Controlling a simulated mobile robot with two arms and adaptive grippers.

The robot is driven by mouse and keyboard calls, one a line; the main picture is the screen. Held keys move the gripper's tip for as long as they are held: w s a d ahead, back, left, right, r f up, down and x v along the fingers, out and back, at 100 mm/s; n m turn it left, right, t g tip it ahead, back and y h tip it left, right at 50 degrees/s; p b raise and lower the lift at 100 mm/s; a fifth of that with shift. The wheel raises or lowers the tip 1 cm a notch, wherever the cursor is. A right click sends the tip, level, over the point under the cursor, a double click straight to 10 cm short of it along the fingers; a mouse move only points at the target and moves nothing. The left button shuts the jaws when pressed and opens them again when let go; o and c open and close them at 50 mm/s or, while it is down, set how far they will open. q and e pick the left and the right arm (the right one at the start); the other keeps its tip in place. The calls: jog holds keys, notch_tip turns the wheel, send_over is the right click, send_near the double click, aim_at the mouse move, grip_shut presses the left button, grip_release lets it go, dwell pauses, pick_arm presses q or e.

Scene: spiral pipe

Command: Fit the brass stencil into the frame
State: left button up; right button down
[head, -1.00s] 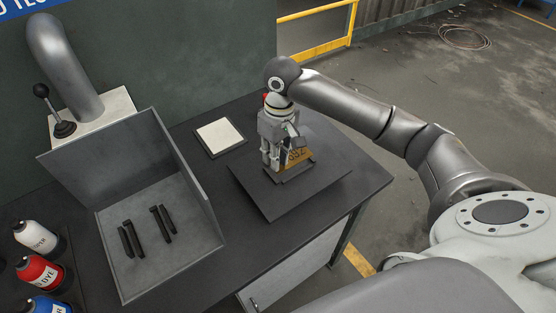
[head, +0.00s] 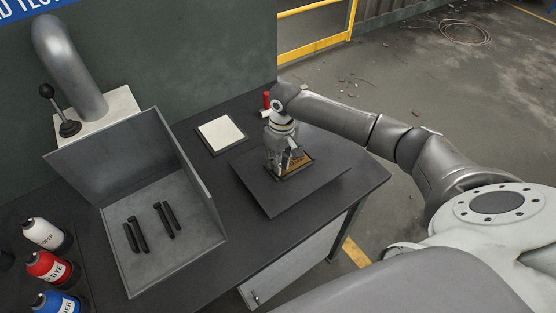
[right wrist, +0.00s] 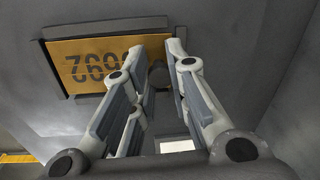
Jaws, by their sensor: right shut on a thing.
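The brass stencil (head: 299,162) with cut-out digits lies almost flat within the dark frame (head: 305,171) on a dark square board (head: 262,193). The stencil also shows in the right wrist view (right wrist: 95,64), with the dark frame's rim (right wrist: 110,25) along its far edge. My right gripper (head: 279,170) is above the stencil's left side, pointing down. In the right wrist view, its fingers (right wrist: 162,80) are shut at the stencil's edge on a small dark part. I cannot tell whether the stencil is fully seated. My left gripper is not in view.
An open grey metal bin (head: 160,262) with several black bars stands on the left. Dye bottles (head: 50,266) stand at the lower left. A white pad (head: 221,133) lies behind the board. A red object (head: 266,99) stands near the table's back edge.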

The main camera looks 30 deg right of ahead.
jog(key=c, duration=1.4)
grip_release()
jog(key=shift+f, duration=0.15)
jog(key=r, duration=0.4)
jog(key=r+b, duration=0.1)
jog(key=r, duration=0.3)
jog(key=d+r+b, duration=0.1)
jog(key=r, duration=0.3)
jog(key=shift+w+r, duration=0.15)
jog(key=shift+r, duration=0.05)
jog(key=shift+f, duration=0.1)
